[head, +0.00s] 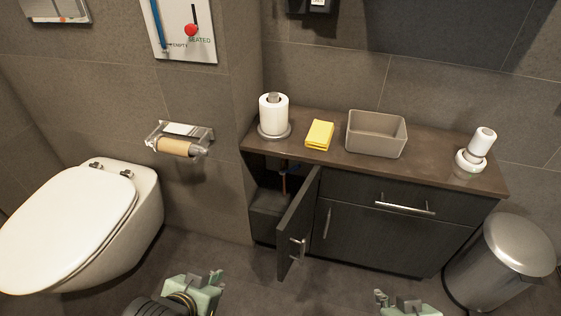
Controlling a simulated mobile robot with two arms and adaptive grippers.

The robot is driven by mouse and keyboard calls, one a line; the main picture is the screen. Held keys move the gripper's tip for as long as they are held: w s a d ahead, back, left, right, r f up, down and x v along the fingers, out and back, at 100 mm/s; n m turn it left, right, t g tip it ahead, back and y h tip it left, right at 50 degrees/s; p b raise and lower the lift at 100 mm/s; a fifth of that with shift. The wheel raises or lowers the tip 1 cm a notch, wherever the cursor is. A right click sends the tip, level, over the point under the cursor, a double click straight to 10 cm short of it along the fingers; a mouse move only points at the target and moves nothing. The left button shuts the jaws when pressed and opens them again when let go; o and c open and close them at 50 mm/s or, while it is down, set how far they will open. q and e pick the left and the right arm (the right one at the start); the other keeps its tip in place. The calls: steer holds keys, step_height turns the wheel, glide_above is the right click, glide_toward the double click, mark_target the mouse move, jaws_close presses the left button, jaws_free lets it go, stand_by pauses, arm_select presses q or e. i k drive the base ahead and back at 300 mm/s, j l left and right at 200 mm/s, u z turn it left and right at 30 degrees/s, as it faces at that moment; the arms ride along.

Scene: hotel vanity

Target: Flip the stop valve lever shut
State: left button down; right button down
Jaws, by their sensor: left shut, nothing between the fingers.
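The vanity cabinet's left door (299,225) stands open toward me. Inside the dark opening, a thin reddish-brown vertical pipe (284,183) shows near the door's edge. I cannot make out a stop valve lever on it; the interior is dim and partly covered by the door. My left gripper (215,279) is at the bottom of the view, shut and empty, in front of and left of the open door, apart from it. My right gripper (397,296) shows at the bottom edge, in front of the closed cabinet part; whether its fingers are open is unclear.
The counter (430,168) holds a paper roll (273,114), yellow cloth (319,134), beige basin (376,135) and white dispenser (477,149). A toilet (70,225) stands left, a metal bin (505,260) right. A wall panel (177,28) has a red knob. Floor before the opening is clear.

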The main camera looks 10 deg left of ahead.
mark_target(282, 171)
steer(key=k+j, duration=0.1)
steer(key=j, duration=0.4)
steer(key=k+j+u, duration=0.1)
steer(key=j, duration=0.35)
steer(key=k+j+u, duration=0.1)
steer(key=j, duration=0.4)
steer(key=k+j, duration=0.1)
steer(key=j, duration=0.4)
